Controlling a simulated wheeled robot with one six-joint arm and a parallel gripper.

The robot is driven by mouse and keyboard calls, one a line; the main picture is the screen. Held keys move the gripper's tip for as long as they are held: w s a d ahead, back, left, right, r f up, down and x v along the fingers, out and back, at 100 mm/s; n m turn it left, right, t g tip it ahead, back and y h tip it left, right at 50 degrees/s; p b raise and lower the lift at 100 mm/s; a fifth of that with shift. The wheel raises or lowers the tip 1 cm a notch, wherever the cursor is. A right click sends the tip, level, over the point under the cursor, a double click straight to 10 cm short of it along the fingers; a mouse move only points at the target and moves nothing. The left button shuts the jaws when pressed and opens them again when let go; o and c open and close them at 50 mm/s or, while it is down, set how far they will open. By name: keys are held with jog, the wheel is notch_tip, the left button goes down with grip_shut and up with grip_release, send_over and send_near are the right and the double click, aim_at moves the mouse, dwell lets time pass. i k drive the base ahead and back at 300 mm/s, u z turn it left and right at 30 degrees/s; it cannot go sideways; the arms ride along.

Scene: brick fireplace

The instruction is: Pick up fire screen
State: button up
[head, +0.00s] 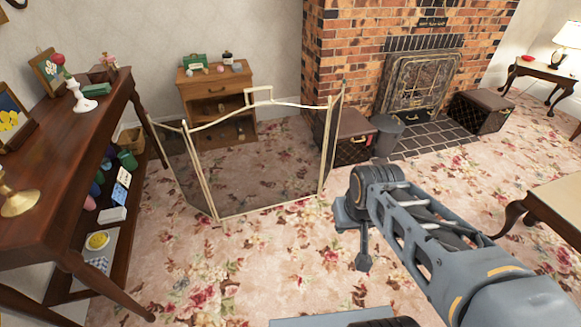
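The fire screen (258,170) stands upright on the flowered carpet in the head view, left of the middle. It has a pale gold frame, see-through dark mesh, a wide middle panel and two angled side panels. A handle sticks up from the top rail. My gripper (354,238) hangs off the end of my arm, to the right of the screen's right panel and apart from it in the picture. Its fingers are small and partly hidden by its own body, so their opening does not show. I see nothing held in it.
A dark wooden shelf table (84,160) with ornaments stands at left. A small wooden cabinet (215,92) is behind the screen. A dark patterned box (350,140) and grey bucket (388,134) stand behind right, before the brick fireplace (345,50). Carpet in front is clear.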

aim_at(260, 156)
jog(key=z, duration=0.45)
jog(key=i, duration=1.6)
jog(key=u, duration=2.75)
